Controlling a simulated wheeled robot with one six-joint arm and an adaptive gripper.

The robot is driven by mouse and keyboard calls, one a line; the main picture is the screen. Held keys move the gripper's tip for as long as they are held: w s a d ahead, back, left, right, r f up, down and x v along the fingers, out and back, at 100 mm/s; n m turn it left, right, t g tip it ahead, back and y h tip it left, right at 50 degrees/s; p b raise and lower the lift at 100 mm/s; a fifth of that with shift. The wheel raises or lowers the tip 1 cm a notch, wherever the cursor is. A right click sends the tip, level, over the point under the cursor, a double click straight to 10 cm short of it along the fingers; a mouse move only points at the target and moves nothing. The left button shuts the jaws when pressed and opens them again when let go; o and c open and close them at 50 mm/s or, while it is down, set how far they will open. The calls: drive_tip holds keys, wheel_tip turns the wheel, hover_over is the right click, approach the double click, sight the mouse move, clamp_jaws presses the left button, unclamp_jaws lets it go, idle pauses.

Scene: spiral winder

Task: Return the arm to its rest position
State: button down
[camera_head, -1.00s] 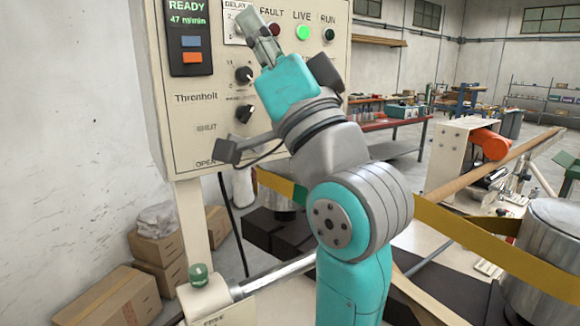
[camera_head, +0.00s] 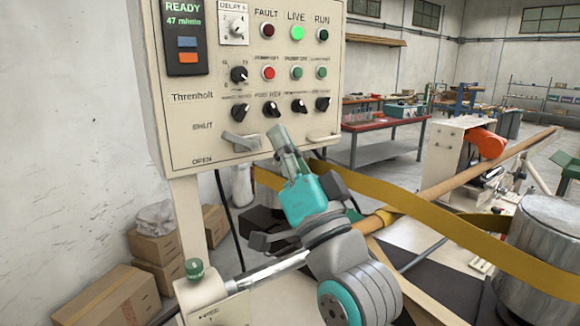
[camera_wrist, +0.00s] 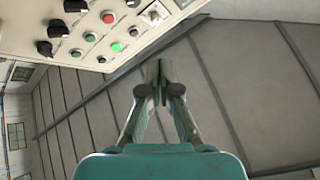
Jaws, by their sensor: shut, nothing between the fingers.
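My gripper (camera_head: 282,143) is in front of the lower edge of the control panel (camera_head: 185,110) in the head view. Its fingers point up and a little left, just below the row of black knobs. In the wrist view my gripper (camera_wrist: 159,75) has its fingertips together, with nothing between them. The panel (camera_wrist: 28,25) lies at the upper left there, apart from the fingertips. The panel display (camera_head: 184,30) reads READY and 47 m/min, and the green LIVE lamp (camera_head: 297,33) is lit. A grey lever (camera_head: 241,142) sits between the SHUT and OPEN marks.
A yellow band (camera_head: 440,228) runs to a metal drum (camera_head: 550,255) at the right, close to my arm. A brown tube (camera_head: 480,175) slants behind it. Cardboard boxes (camera_head: 110,297) lie on the floor.

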drive_tip(key=s+d+f+m+h, duration=0.1)
drive_tip(key=d+f+h, duration=0.2)
drive_tip(key=f, duration=0.8)
drive_tip(key=d+f+m+h, duration=0.1)
drive_tip(key=d+f+h, duration=0.15)
drive_tip(key=f, duration=0.85)
drive_tip(key=s+d+f+g+h, duration=0.1)
drive_tip(key=s+d+f+h, duration=0.15)
drive_tip(key=s+f, duration=0.4)
drive_tip(key=s+d+f+g+h, duration=0.1)
drive_tip(key=s+d+f, duration=0.25)
drive_tip(key=f, duration=0.65)
drive_tip(key=s+d+f+n+g+h, duration=0.1)
drive_tip(key=s+d+f, duration=0.2)
drive_tip(key=s+f, duration=0.35)
drive_tip(key=s+d+f+n+g+h, duration=0.1)
drive_tip(key=s+d+f+g+h, duration=0.2)
drive_tip(key=s, duration=0.6)
drive_tip(key=s+d+f+n+g, duration=0.1)
drive_tip(key=s+d+f, duration=0.1)
drive_tip(key=s, duration=1.4)
drive_tip(key=shift+f+n, duration=0.3)
drive_tip(key=shift+f, duration=0.4)
